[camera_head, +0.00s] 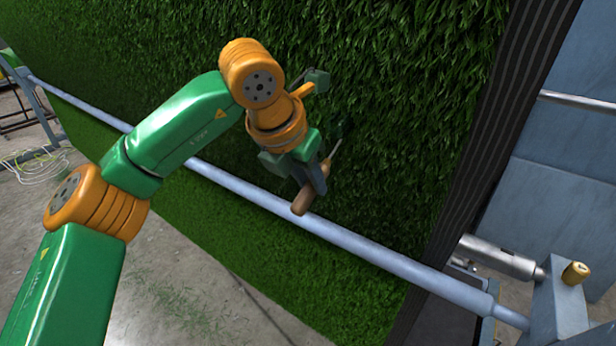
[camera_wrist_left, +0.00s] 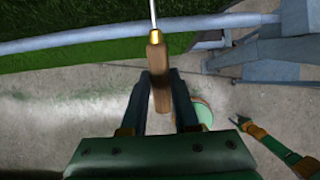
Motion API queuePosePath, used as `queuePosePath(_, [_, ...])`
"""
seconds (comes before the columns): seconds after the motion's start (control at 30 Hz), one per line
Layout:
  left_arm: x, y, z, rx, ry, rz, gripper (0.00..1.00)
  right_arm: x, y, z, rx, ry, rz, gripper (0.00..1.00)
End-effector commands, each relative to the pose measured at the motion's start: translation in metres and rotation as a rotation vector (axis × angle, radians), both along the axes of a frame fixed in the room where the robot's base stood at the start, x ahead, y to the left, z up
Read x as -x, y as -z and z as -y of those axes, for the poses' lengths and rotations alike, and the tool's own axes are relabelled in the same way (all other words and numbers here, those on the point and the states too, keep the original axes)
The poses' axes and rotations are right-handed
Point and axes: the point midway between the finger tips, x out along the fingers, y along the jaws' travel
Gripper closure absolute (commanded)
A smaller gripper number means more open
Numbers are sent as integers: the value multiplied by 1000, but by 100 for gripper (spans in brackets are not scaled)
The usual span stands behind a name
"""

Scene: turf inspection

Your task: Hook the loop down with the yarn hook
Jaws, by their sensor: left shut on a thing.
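My left gripper (camera_head: 312,182) is shut on the yarn hook, close in front of the turf. The hook's wooden handle (camera_head: 303,200) points down toward the blue-grey bar, and its thin metal shaft (camera_head: 335,150) points up toward the grass. In the left wrist view the wooden handle (camera_wrist_left: 158,78) sits between the fingers, with a brass collar and a steel shaft (camera_wrist_left: 153,12) running out at the top. The hook's tip is hard to make out against the grass. I cannot pick out the loop in either view. A green and orange part (camera_wrist_left: 270,145), apparently my right arm, shows small in the wrist view.
The tall green turf sheet (camera_head: 400,100) fills the middle, with a dark edge (camera_head: 485,130) at the right. A blue-grey bar (camera_head: 370,247) crosses in front of it. A metal frame with a roller end (camera_head: 500,257) stands lower right. Loose pale cable (camera_head: 38,165) lies on the left floor.

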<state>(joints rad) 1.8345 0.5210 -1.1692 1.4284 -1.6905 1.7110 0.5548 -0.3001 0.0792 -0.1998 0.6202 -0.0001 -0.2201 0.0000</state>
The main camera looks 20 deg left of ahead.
Motion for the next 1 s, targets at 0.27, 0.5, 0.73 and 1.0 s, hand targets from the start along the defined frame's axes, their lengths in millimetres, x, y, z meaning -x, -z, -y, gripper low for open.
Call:
queuePosePath(0.27, [-3, 6, 1, 0, 0, 1, 100, 0, 3, 0, 0, 0, 0, 50])
queuePosePath(0.5, [0, -13, 0, 2, 0, 2, 100, 0, -10, 0, 0, 0, 0, 50])
queuePosePath(0.73, [2, -20, -1, 2, 0, 2, 100, 0, -15, 0, 0, 0, 0, 50])
queuePosePath(1.0, [6, -34, -2, 1, 0, 2, 100, 0, -23, 0, 0, 0, 0, 50])
